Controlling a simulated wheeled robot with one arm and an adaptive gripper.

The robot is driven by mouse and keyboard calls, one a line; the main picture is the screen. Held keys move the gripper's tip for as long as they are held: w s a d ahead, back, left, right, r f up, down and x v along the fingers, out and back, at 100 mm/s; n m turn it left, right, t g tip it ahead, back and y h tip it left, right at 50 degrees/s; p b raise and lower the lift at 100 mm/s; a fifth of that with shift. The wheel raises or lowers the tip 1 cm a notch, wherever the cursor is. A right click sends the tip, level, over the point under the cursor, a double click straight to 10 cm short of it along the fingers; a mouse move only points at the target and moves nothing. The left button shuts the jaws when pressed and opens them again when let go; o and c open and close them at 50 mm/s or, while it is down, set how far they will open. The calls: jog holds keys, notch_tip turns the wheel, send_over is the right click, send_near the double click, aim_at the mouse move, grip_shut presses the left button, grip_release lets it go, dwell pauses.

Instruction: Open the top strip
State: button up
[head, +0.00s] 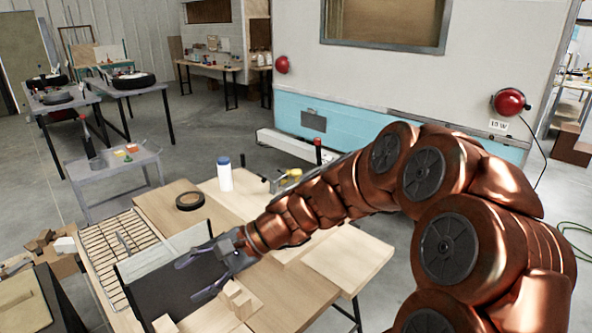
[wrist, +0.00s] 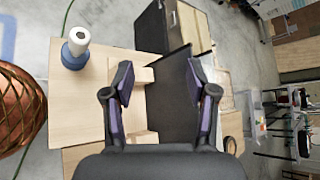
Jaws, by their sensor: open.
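No part that I can surely name as the top strip shows. My gripper (head: 190,278) is open and empty, above a dark flat panel (head: 168,293) at the near left of the wooden worktable. In the wrist view, the dark panel (wrist: 170,112) lies between the two spread fingers of my gripper (wrist: 158,75). A pale upright sheet (head: 150,258) stands along the panel's far side. A wooden-edged cabinet (wrist: 187,27) with a small handle shows beyond the fingertips in the wrist view. I cannot tell whether the fingers touch anything.
Pale wooden blocks (head: 240,300) lie close beside my gripper. A slatted rack (head: 112,240), a black tape roll (head: 190,201) and a white bottle with a blue cap (head: 225,176) are on the worktable. A grey side table (head: 95,178) stands behind it.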

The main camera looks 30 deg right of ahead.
jog(key=w+d+r+m+t, duration=0.3)
jog(key=w+d+m+t, duration=0.15)
jog(key=w+d, duration=0.3)
jog(key=m+t+h+p, duration=0.2)
jog(key=m+t+h, duration=0.65)
jog(key=m, duration=0.85)
send_near(297, 171)
jog(key=w+f, duration=0.1)
jog(key=w, duration=0.2)
jog(key=shift+n+t+y, duration=0.25)
jog(key=shift+t+y, duration=0.15)
jog(key=shift+y, duration=0.05)
jog(key=shift+p+x, duration=1.3)
jog(key=shift+x, duration=2.3)
jog(key=shift+f, duration=0.15)
grip_shut()
